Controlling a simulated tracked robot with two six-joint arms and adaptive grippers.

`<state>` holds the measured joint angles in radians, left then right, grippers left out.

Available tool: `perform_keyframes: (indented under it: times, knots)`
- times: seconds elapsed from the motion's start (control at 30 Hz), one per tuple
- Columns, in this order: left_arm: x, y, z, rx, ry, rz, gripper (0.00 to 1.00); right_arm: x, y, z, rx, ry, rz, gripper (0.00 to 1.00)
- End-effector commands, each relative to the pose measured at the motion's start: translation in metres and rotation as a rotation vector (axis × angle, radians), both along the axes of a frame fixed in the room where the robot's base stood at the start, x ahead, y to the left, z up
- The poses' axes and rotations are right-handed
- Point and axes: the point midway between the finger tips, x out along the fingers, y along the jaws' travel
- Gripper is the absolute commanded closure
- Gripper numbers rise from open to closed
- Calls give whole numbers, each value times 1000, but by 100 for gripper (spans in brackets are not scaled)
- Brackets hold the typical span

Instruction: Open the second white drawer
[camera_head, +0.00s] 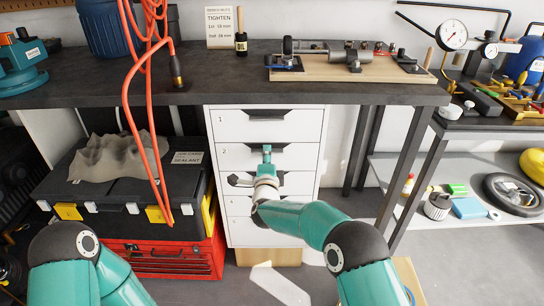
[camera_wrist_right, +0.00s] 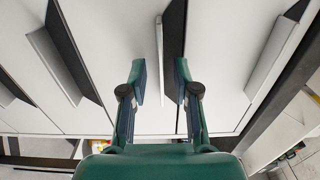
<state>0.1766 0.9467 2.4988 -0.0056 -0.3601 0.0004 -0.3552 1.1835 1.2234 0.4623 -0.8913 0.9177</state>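A white drawer unit (camera_head: 302,205) with numbered fronts stands under the workbench. The second drawer (camera_head: 233,157) looks shut, like the others. My right gripper (camera_head: 266,151) is in front of it and hides part of its handle. In the right wrist view, my right gripper (camera_wrist_right: 160,78) is open, its two fingers apart on either side of the thin handle lip (camera_wrist_right: 159,50) and its dark recess. No grip on the lip is visible; whether a finger touches it I cannot tell. My left arm shows at the lower left, but its gripper is out of view.
The dark workbench (camera_head: 225,88) overhangs the drawers. A black toolbox (camera_head: 100,190) on a red tool chest (camera_head: 150,262) stands close on the left. An orange cord (camera_head: 127,110) hangs there. Dark table legs (camera_head: 404,175) stand to the right, with some free floor between.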

Motion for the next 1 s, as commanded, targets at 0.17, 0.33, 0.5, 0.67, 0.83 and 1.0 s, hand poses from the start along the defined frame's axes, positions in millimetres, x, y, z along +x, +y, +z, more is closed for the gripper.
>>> perform_keyframes:
  times: [0.17,0.33,0.5,0.67,0.83,1.0]
  knots:
    - [0,0,0,0,0,0,60,3,0,-1,-1,1,-1,70]
    - [0,0,0,0,0,0,60,3,-1,-1,-1,1,-1,70]
    - [0,0,0,0,0,0,60,3,-1,-1,0,1,-1,96]
    - [0,0,0,0,0,0,60,3,-1,-1,0,2,-1,100]
    - [0,0,0,0,0,0,60,3,-1,-2,0,3,-1,100]
    - [0,0,-1,0,0,0,60,3,-9,-2,0,3,-7,100]
